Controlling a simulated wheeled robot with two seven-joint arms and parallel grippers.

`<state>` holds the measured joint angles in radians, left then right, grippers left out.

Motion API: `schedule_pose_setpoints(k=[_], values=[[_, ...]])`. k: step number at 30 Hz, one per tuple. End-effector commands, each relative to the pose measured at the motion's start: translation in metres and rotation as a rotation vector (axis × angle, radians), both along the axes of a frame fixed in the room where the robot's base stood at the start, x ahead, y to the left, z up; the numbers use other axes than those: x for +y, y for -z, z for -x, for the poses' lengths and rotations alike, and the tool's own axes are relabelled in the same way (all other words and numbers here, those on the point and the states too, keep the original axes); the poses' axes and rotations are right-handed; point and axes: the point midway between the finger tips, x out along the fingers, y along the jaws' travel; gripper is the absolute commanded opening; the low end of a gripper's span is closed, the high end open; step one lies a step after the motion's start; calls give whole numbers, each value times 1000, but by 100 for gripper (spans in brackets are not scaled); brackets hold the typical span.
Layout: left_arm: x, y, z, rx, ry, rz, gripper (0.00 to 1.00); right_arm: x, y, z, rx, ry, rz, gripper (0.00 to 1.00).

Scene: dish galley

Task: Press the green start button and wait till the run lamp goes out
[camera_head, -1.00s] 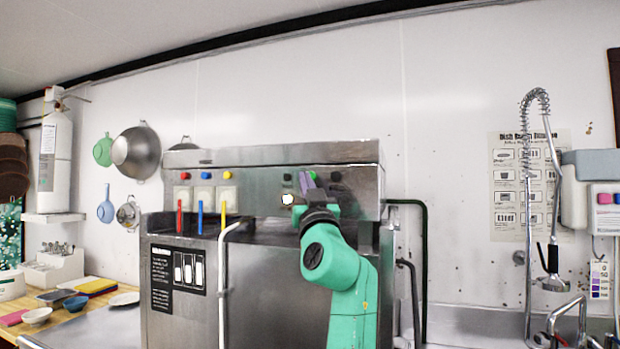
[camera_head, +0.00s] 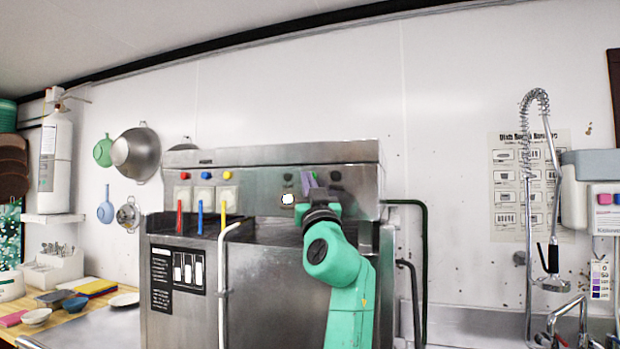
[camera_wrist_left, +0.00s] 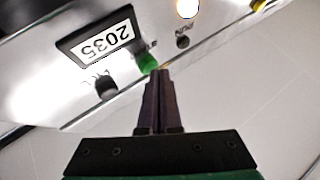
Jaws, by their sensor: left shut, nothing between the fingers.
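The dishwasher's steel control panel (camera_head: 262,183) faces me. The green start button (camera_wrist_left: 148,63) shows in the left wrist view, between two dark knobs. In the head view my fingers hide it. A round lamp (camera_head: 287,199) below and left of the fingers glows white. It also shows lit at the top of the left wrist view (camera_wrist_left: 187,8). My left gripper (camera_head: 309,181) is shut and empty, its purple fingers against or just in front of the panel. In the left wrist view its fingertips (camera_wrist_left: 159,72) are right beside the button; I cannot tell if they touch it.
A framed number plate (camera_wrist_left: 101,37) is beside the button. Red, blue and yellow levers (camera_head: 200,215) and a white bent pipe (camera_head: 223,270) are left of my arm. A dark green pipe (camera_head: 424,260) and a spray hose (camera_head: 528,200) stand to the right.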

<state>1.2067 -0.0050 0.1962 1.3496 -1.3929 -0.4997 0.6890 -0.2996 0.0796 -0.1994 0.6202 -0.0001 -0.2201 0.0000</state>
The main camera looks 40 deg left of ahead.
Motion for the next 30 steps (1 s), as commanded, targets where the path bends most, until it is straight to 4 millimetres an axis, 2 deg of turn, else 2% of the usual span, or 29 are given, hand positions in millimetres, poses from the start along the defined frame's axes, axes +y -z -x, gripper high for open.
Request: schedule_pose_setpoints(k=[23,30], values=[[2,0,-6,0,0,0,0,0,1,0,0,0,-1,45],[-1,2,4,-1,1,1,0,0,5,0,0,-1,-1,45]])
